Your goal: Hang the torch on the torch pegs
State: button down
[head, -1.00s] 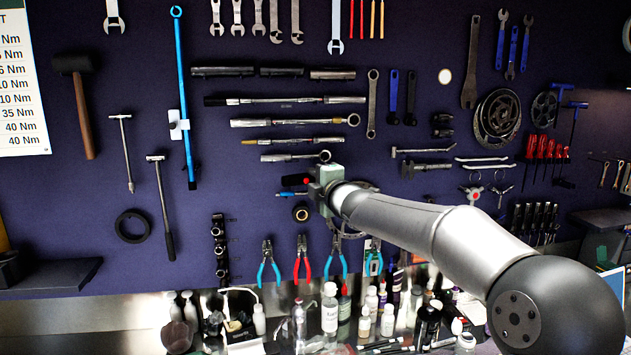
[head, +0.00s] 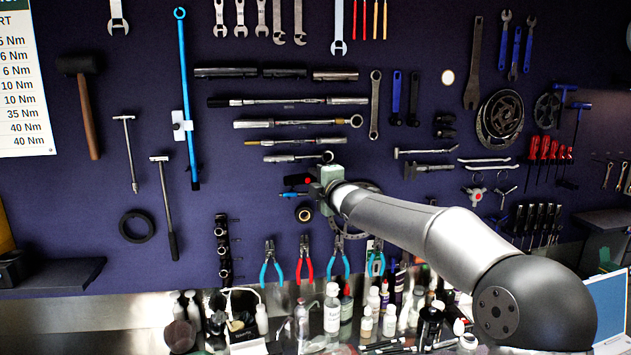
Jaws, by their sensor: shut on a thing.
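My gripper (head: 313,184) is in front of the dark tool wall near the middle of the view, below the row of ratchets and torque wrenches. It is shut on a small dark thing (head: 292,181), most likely the torch, which sticks out to its left. A red spot shows between the two. The gripper and wrist cover part of this thing. I cannot tell whether it touches the wall. The torch pegs cannot be made out. A small blue item (head: 292,195) shows just below the dark thing.
A ratchet (head: 290,157) hangs close above my gripper. A round dark ring (head: 304,213) is just below it, with several pliers (head: 305,262) lower down. Bottles (head: 331,310) crowd the bench. Bare wall (head: 240,190) lies to the left.

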jog(key=c, duration=1.1)
grip_release()
jog(key=shift+w+f, duration=0.1)
jog(key=b+v, duration=0.3)
jog(key=v, duration=1.4)
jog(key=s+d+f+m+g+h, duration=0.3)
jog(key=s+d+f+m+h, duration=0.2)
jog(key=s+d+f+m, duration=0.3)
jog(key=s+d+f+m+g+h, duration=0.3)
jog(key=s+d+f+m+h, duration=0.25)
jog(key=f+m, duration=0.35)
jog(key=s+f+m+g, duration=0.2)
jog(key=s+f+g, duration=0.1)
jog(key=s, duration=0.4)
jog(key=s+f+m+g+y, duration=0.1)
jog(key=s+f+m+g, duration=0.1)
jog(key=s+f, duration=0.4)
jog(key=s+f+m+g, duration=0.3)
jog(key=s+f, duration=0.1)
jog(key=s, duration=0.5)
jog(key=shift+s+a+f+g+y, duration=0.2)
jog(key=shift+a+f+g+y, duration=0.1)
jog(key=shift+a+f, duration=0.1)
